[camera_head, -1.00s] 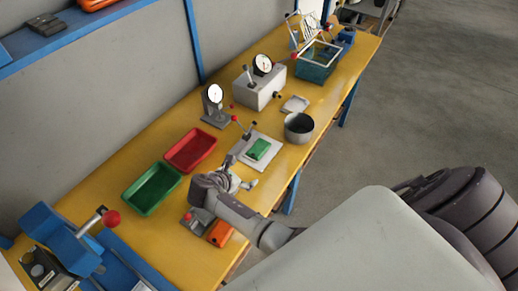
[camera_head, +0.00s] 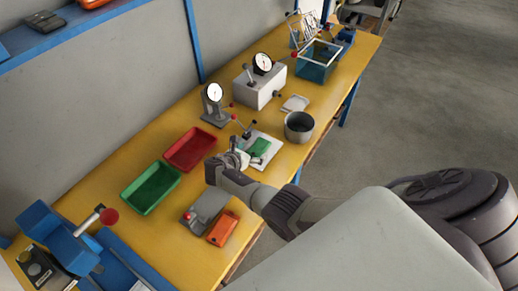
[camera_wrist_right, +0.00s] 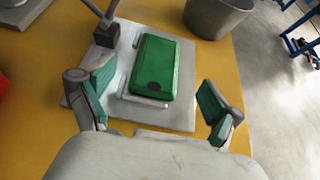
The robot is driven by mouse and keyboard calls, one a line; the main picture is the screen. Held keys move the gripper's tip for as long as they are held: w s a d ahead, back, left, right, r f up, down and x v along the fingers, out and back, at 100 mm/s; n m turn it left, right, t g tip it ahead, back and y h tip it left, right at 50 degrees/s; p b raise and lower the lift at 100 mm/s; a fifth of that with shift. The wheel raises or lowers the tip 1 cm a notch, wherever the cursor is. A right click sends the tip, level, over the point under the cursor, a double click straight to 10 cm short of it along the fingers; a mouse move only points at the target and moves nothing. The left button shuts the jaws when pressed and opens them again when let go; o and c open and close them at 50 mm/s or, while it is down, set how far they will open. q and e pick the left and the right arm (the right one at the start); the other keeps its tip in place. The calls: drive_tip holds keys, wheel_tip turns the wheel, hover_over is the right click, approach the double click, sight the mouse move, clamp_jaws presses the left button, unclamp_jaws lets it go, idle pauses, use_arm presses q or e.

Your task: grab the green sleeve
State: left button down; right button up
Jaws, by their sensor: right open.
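The green sleeve (camera_head: 259,147) lies flat on a light grey plate (camera_head: 269,158) on the yellow bench. In the right wrist view the sleeve (camera_wrist_right: 156,66) is a green block with rounded edges and a dark round spot near its close end. My right gripper (camera_head: 240,157) is at the left, near side of the plate. Its two green-padded fingers are spread apart in the right wrist view (camera_wrist_right: 155,102), with the sleeve beyond and between them, not touched. The gripper partly hides the plate in the head view. My left gripper is not in view.
A lever (camera_wrist_right: 105,22) stands at the plate's far left corner. A grey pot (camera_head: 299,126) is just beyond it. Red (camera_head: 190,149) and green (camera_head: 151,187) trays lie to the left. A grey device (camera_head: 207,210) and an orange one (camera_head: 222,228) lie nearer.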

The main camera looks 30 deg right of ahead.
sight(257, 148)
drive_tip(key=b+x, duration=0.1)
drive_tip(key=x, duration=0.2)
drive_tip(key=shift+w+d+f, duration=0.2)
drive_tip(key=shift+f, duration=0.1)
drive_tip(key=shift+r, duration=0.1)
drive_tip(key=shift+c, duration=1.1)
drive_tip(key=c, duration=1)
